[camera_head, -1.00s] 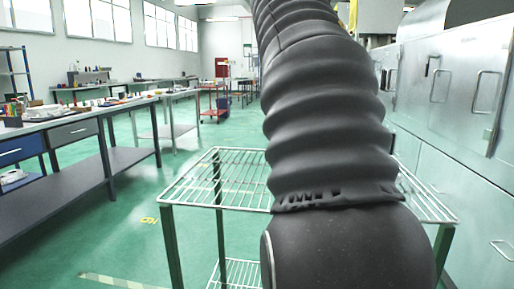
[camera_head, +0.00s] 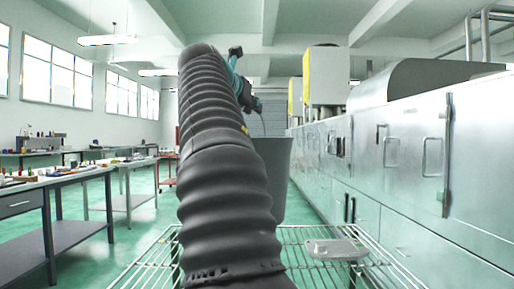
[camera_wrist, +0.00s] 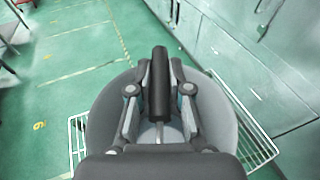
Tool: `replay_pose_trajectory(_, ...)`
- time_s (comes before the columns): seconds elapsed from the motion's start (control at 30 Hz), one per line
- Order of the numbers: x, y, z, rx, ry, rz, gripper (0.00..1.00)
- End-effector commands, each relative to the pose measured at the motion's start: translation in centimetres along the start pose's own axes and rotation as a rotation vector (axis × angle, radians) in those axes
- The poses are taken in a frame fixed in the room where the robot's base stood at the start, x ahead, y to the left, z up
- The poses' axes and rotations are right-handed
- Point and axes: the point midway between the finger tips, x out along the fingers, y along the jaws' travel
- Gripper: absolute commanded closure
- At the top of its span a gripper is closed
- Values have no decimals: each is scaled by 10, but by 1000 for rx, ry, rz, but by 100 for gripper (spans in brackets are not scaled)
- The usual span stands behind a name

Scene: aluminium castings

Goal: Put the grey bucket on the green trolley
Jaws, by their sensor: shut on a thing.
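The grey bucket (camera_head: 276,180) hangs upright, partly hidden behind my arm in the head view. In the wrist view the bucket (camera_wrist: 218,112) is seen from above, with a dark handle grip (camera_wrist: 160,85) across its mouth. My gripper (camera_wrist: 160,90) is shut on that handle; it also shows in the head view (camera_head: 256,106). The trolley's wire top (camera_head: 380,262) is low in the head view, nearer than the bucket. In the wrist view the wire top (camera_wrist: 262,152) shows on both sides below the bucket. The height gap between them is unclear.
A light grey casting (camera_head: 335,248) lies on the right of the trolley's wire top. Steel cabinets (camera_head: 400,170) line the right side. Workbenches (camera_head: 62,185) stand at the left, with green floor (camera_head: 95,250) between. A red cart (camera_head: 166,172) stands farther back.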

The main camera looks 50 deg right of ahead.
Motion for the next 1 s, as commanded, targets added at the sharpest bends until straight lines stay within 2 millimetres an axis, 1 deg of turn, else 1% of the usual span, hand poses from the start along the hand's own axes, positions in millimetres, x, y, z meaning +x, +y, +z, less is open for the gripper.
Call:
replay_pose_trajectory(0.13, -2, 17, -8, 0, -3, 4, 100)
replay_pose_trajectory(0.5, -2, 76, -44, 0, -4, 1, 100)
replay_pose_trajectory(0.63, -2, 94, -56, 1, -3, 0, 100)
replay_pose_trajectory(0.8, -3, 108, -64, 3, -5, -1, 100)
replay_pose_trajectory(0.93, -2, 112, -67, 4, -5, -1, 100)
replay_pose_trajectory(1.0, -1, 112, -74, 2, -4, -2, 100)
